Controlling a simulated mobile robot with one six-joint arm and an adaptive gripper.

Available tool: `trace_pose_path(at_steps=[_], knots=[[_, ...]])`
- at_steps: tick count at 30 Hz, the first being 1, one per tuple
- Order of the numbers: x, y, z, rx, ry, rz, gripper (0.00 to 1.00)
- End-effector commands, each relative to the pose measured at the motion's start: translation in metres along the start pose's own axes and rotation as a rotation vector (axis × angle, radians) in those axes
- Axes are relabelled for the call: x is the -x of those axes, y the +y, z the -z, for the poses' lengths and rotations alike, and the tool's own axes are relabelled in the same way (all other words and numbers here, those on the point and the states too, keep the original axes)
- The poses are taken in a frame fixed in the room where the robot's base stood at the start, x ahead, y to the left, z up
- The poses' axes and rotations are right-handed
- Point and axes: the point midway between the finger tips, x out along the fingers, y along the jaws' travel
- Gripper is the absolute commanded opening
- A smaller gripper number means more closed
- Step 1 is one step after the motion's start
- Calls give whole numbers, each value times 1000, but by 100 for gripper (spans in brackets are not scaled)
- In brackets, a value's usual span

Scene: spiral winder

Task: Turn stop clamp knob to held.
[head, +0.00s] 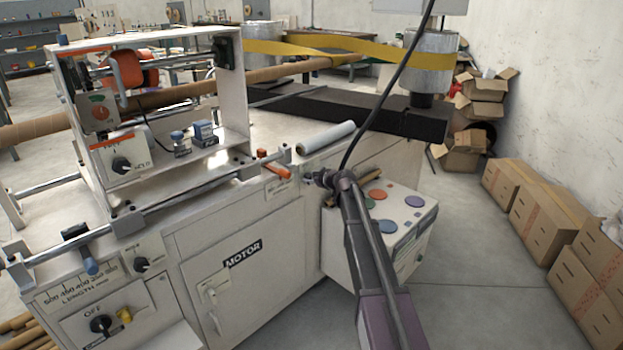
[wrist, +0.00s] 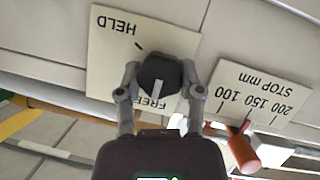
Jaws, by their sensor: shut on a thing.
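The stop clamp knob (wrist: 158,72) is a dark, many-sided knob on a cream plate (wrist: 105,60) in the wrist view. The plate's HELD and FREE labels appear upside down there. The knob's white pointer line faces the FREE label, and part of that label is covered. My gripper (wrist: 160,80) has one finger on each side of the knob and is shut on it. In the head view my gripper (head: 322,180) is at the machine's front right edge, where it hides the knob.
A STOP mm scale (wrist: 262,97) and an orange handle (wrist: 241,150) are close beside my gripper in the wrist view. The orange handle also shows in the head view (head: 275,170). A white box with coloured discs (head: 410,222) stands right of the machine. Cartons (head: 540,210) line the wall.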

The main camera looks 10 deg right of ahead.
Motion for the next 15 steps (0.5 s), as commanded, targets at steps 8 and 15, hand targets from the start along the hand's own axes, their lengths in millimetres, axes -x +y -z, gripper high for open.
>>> trace_pose_path(at_steps=[8, 15], knots=[[-2, 2, 0, -37, 0, 8, 1], [-2, 3, 0, -145, 2, 53, 1]])
